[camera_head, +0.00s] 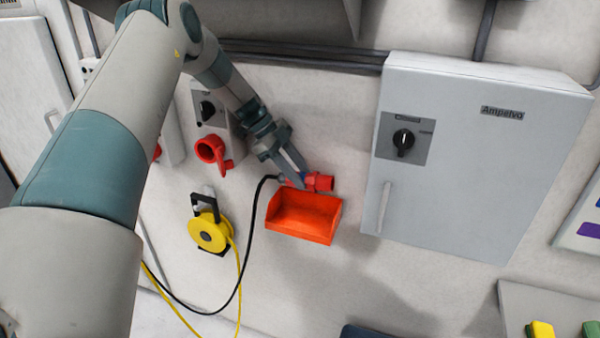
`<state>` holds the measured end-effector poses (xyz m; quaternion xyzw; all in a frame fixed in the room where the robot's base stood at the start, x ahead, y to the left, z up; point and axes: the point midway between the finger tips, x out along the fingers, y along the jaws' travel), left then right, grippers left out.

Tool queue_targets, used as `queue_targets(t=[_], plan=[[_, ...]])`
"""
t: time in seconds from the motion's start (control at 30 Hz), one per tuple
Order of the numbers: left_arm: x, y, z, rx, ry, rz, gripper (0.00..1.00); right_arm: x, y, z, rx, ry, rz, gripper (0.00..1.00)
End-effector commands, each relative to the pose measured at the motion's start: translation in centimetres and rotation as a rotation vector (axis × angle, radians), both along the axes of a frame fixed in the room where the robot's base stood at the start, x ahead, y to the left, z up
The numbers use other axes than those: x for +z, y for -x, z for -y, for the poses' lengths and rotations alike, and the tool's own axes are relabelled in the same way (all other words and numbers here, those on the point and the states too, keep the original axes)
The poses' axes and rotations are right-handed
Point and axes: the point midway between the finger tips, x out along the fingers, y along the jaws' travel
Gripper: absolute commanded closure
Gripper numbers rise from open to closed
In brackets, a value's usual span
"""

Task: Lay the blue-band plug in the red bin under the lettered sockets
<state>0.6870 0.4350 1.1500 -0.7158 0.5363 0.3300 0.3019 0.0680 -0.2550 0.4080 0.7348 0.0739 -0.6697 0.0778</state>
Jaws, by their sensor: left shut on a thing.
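My left gripper (296,174) comes down from the upper left and is shut on a red plug (321,182). Some blue shows on the plug at the fingers, and a black cable runs from its left end. The plug lies crosswise at the upper edge of the red bin (305,236) in the picture. I cannot tell whether it touches the bin. The inside of the bin that shows looks empty. A red socket (208,150) is on a grey box at the upper left; no letter is readable. My right gripper is out of view.
A yellow cable reel (209,232) hangs left of the bin, and its yellow cord and the black cable (249,225) hang below. A large grey cabinet (470,160) with a black knob juts out at the right. The wall below the bin is clear.

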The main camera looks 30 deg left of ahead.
Motion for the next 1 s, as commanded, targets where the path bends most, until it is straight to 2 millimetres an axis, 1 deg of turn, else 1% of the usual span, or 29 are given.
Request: queue_targets(t=[0.27,0.47,0.67,1.0], plan=[[0.0,0.0,0.0,0.001,0.001,0.001,0.97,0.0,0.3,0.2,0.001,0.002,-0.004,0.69],[-0.5,-0.1,0.0,0.001,0.001,0.001,0.97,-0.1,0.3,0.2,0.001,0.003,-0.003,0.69],[-1.8,0.0,0.0,0.0,0.001,0.0,0.97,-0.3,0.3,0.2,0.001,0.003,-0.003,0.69],[-4.5,0.0,0.0,0.0,0.001,0.0,0.97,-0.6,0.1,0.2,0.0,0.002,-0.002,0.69]])
